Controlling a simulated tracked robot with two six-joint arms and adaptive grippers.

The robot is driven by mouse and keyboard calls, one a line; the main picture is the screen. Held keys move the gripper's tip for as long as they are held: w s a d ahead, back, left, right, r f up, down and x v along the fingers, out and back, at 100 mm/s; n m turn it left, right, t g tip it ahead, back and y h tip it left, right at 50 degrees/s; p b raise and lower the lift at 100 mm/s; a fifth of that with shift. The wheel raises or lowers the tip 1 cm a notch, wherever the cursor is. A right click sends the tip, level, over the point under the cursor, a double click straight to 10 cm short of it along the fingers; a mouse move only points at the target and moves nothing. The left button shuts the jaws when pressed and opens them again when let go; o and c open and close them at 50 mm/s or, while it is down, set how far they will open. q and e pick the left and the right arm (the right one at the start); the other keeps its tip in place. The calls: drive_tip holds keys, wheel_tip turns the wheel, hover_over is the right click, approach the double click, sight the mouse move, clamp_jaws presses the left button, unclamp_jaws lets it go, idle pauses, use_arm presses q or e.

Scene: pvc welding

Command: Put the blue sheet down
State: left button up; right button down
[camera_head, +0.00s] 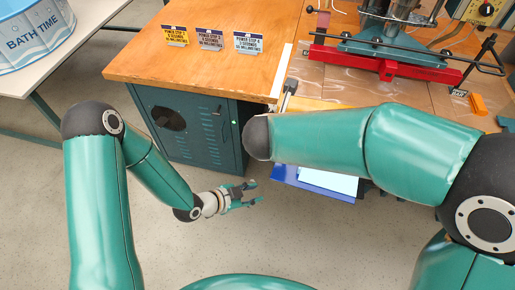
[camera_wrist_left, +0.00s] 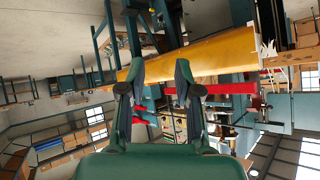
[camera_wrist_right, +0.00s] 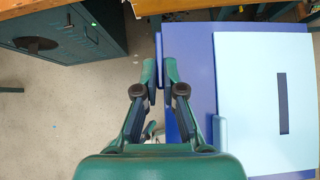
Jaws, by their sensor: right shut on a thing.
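The blue sheet (camera_wrist_right: 190,60) fills the right part of the right wrist view, with a pale blue panel (camera_wrist_right: 240,110) with a dark slot lying over it. My right gripper (camera_wrist_right: 160,75) is shut on the sheet's left edge. In the head view the blue sheet (camera_head: 290,180) shows below my right forearm, in front of the bench; my right gripper is hidden there. My left gripper (camera_head: 250,195) is open and empty, out over the floor to the left of the sheet. Its spread fingers also show in the left wrist view (camera_wrist_left: 160,75).
A wooden bench (camera_head: 135,70) stands over a teal cabinet (camera_head: 190,130) and carries three small signs (camera_head: 209,38). A red clamp frame (camera_head: 380,62) stands at the back right, with an orange block (camera_head: 478,104) near it. A blue tub (camera_head: 35,35) sits at the far left. Floor below is clear.

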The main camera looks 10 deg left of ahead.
use_arm(q)
wheel_tip(320, 180, up, 20)
drive_tip(key=w+d+m+g+h, duration=0.15)
drive_tip(key=m+h, duration=0.35)
drive_tip(key=m, duration=0.6)
drive_tip(key=m+g+h, duration=0.2)
drive_tip(key=m+h, duration=0.2)
drive_tip(key=m, duration=0.6)
drive_tip(key=x, duration=1.2)
drive_tip(key=shift+w+a+r, duration=0.1)
drive_tip(key=shift+r, duration=0.25)
drive_tip(key=shift+c, duration=0.4)
use_arm(e)
drive_tip(key=shift+a, duration=0.15)
use_arm(q)
clamp_jaws()
drive_tip(key=shift+o, duration=0.4)
unclamp_jaws()
use_arm(e)
drive_tip(key=shift+r, duration=0.1)
